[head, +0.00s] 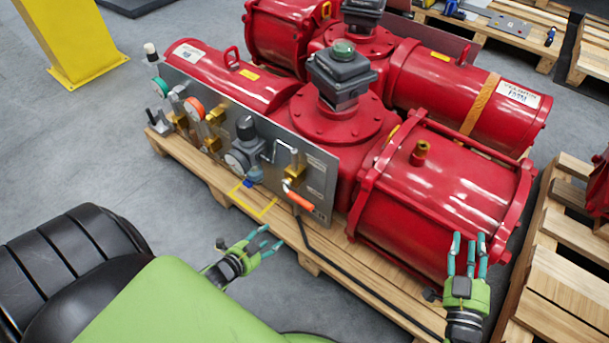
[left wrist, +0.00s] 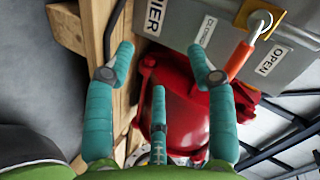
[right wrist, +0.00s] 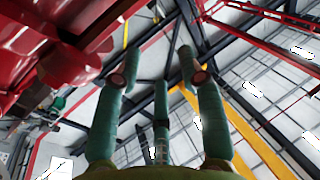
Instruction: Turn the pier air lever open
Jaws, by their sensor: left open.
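The pier air lever is an orange handle (head: 299,200) on a brass valve (head: 295,172), low at the right end of the grey panel. In the left wrist view the orange lever (left wrist: 239,62) shows at upper right, slanting between a small label that seems to read CLOSED and an OPEN label (left wrist: 270,61). A PIER label (left wrist: 155,16) is at the top. My left gripper (head: 269,239) is open and empty, in front of the panel, below and left of the lever, apart from it. My right gripper (head: 469,243) is open and empty before the red cylinder's right end.
The grey panel (head: 322,180) carries gauges and a regulator (head: 243,150). Red actuators (head: 440,180) stand behind it on a wooden pallet (head: 190,160). A black hose (head: 340,268) runs along the pallet's front. Another pallet (head: 560,265) is at right. Open floor lies left.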

